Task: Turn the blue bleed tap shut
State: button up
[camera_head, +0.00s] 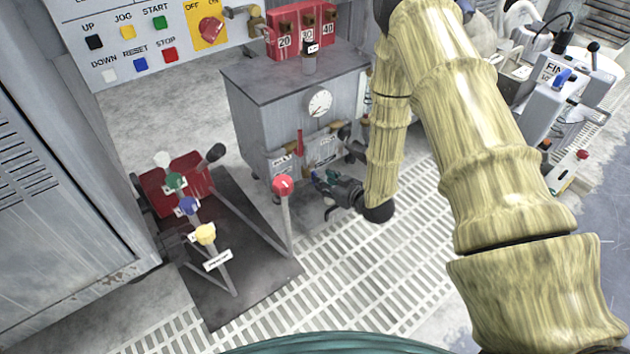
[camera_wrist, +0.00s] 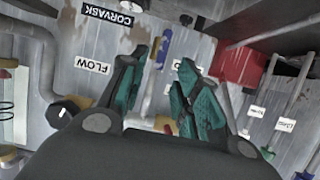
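A small blue tap handle (camera_wrist: 165,45) shows in the wrist view, on a grey pipe by the FLOW and CORVASK labels. I take it to be the blue bleed tap. It lies beyond and between my fingertips, and no contact shows. My gripper (camera_wrist: 162,75) has teal finger pads spread apart with nothing between them. In the head view my gripper (camera_head: 325,185) is low at the front of the grey cabinet (camera_head: 262,115), where the tap is too small and covered to make out clearly.
A lever stand (camera_head: 245,280) with coloured knobs stands left of my gripper; its red-knobbed lever (camera_head: 284,188) is close. A gauge (camera_head: 320,103) and red-handled valves (camera_head: 301,145) are on the cabinet front. Open grating (camera_head: 350,290) lies below. Another machine (camera_head: 548,105) stands at right.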

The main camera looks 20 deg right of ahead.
jog(key=shift+b+x, duration=1.5)
jog(key=shift+x, duration=1.75)
grip_shut()
